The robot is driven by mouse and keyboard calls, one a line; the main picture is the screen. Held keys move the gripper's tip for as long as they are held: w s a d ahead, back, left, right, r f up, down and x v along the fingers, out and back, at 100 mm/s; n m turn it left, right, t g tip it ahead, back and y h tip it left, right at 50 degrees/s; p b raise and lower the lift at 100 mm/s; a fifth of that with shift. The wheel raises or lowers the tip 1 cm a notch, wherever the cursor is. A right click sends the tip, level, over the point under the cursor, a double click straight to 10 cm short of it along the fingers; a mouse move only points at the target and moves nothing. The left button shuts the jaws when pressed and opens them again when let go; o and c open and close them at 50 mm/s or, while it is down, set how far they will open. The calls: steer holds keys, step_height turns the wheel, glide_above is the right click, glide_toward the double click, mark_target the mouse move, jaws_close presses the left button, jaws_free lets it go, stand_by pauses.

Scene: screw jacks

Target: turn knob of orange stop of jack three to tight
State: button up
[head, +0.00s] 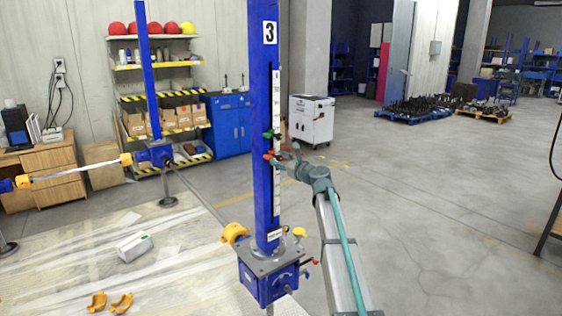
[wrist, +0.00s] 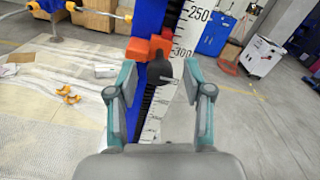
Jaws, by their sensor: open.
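Jack three is the blue column (head: 262,95) with the "3" plate, standing upright in the middle of the head view. Its orange stop (wrist: 150,47) sits on the column by the scale, near the 300 mark; in the head view it shows as a small orange-red spot (head: 267,156). A dark rounded knob (wrist: 160,72) sticks out from the stop towards my wrist camera. My gripper (wrist: 160,82) is open, one finger on each side of the knob, with gaps visible on both sides. In the head view my gripper (head: 284,157) is at the column's right side, at the stop's height.
A green stop (head: 268,134) sits just above the orange one. The blue gearbox (head: 268,285) and yellow caps are at the column's foot. Another jack (head: 155,153) with a shaft stands behind left. A white cabinet (head: 311,120) stands behind. Floor at right is free.

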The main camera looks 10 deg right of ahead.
steer(key=v, duration=1.2)
steer(key=s+a+f+n+g+h, duration=0.15)
steer(key=s+f+n+g, duration=0.45)
steer(key=f, duration=1)
steer(key=s+a+f+n+g+h+b, duration=0.1)
steer(key=s+a+f+n+g, duration=0.15)
steer(key=s+f+n, duration=0.95)
steer(key=s+a+f+n+g+h, duration=0.1)
steer(key=s+a+f+n+g, duration=0.25)
steer(key=f, duration=1.55)
steer(key=s+a+f+n+g+h+b, duration=0.1)
steer(key=s+f+n+g, duration=0.1)
steer(key=s+f, duration=0.6)
steer(key=s+f+n+g+h, duration=0.1)
steer(key=s+f+g, duration=0.4)
steer(key=s, duration=1.8)
steer(key=s+a+f+n+g+h+b, duration=0.1)
steer(key=s+f+n+g+h, duration=0.1)
steer(key=s+f, duration=1)
steer(key=s+n+g, duration=0.1)
steer(key=s+g, duration=0.1)
steer(key=s, duration=0.1)
steer(key=shift+s+a+f+b, duration=0.15)
steer(key=shift+a+f+b, duration=0.1)
steer(key=shift+a+b, duration=0.05)
